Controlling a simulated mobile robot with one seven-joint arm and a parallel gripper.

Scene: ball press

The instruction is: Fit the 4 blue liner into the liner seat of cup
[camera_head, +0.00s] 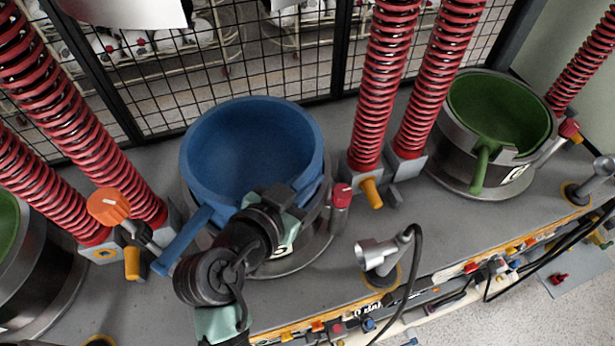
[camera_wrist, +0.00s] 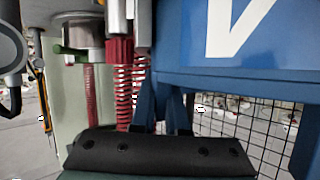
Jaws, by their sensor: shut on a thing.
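The blue liner (camera_head: 235,150) is a round open bowl with a blue handle (camera_head: 185,240) pointing to the lower left. It is over the metal cup (camera_head: 318,215), whose front is largely hidden by my arm. The liner's wall stands high above the cup; I cannot tell whether its bottom touches the seat. My gripper (camera_head: 288,196) is shut on the near right side of the liner.
A green liner (camera_head: 490,110) sits in another metal cup (camera_head: 450,155) at the right. Red springs (camera_head: 385,90) stand on both sides of the blue liner. An orange knob (camera_head: 108,207), a red-topped lever (camera_head: 341,195) and a small lamp (camera_head: 375,253) are nearby. A wire fence (camera_head: 300,60) is behind.

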